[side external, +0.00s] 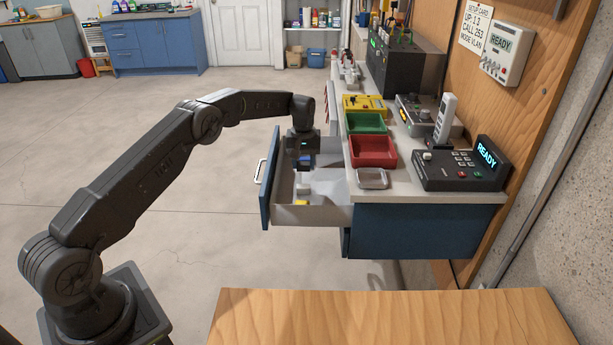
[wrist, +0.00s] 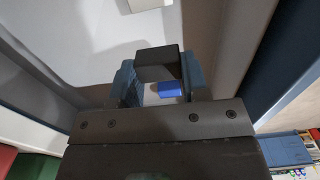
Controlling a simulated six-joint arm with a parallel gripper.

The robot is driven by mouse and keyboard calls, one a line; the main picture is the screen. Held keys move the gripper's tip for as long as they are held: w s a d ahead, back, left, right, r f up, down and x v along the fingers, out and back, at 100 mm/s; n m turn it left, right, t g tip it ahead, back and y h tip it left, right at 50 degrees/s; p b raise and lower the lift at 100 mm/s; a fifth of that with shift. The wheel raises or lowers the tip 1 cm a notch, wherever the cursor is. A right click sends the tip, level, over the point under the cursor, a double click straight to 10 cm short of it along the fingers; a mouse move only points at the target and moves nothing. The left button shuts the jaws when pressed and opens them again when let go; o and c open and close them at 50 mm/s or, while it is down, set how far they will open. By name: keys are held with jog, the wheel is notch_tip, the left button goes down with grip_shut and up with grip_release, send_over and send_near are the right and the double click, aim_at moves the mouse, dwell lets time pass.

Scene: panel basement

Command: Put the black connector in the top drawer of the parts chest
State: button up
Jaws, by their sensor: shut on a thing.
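The drawer (side external: 310,215) of the blue parts chest (side external: 425,230) is pulled out to the left, its front panel (side external: 268,180) and handle facing left. My gripper (side external: 304,160) points down over the open drawer's far part. In the wrist view, my gripper (wrist: 160,80) is shut on the black connector (wrist: 158,62), a dark block between its two blue-grey fingers. The grey drawer interior shows around and below it. I cannot tell how high the connector is above the drawer floor. I cannot make the connector out in the side view.
A small blue piece (wrist: 170,89) shows just beyond the connector. A yellow piece (side external: 301,203) lies in the drawer's near part. Green (side external: 365,123) and red trays (side external: 373,151), a metal dish (side external: 373,179) and a keypad device (side external: 460,175) crowd the chest top.

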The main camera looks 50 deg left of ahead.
aim_at(304, 182)
jog(key=shift+f, duration=2.3)
jog(key=shift+f, duration=0.1)
jog(key=o, duration=0.9)
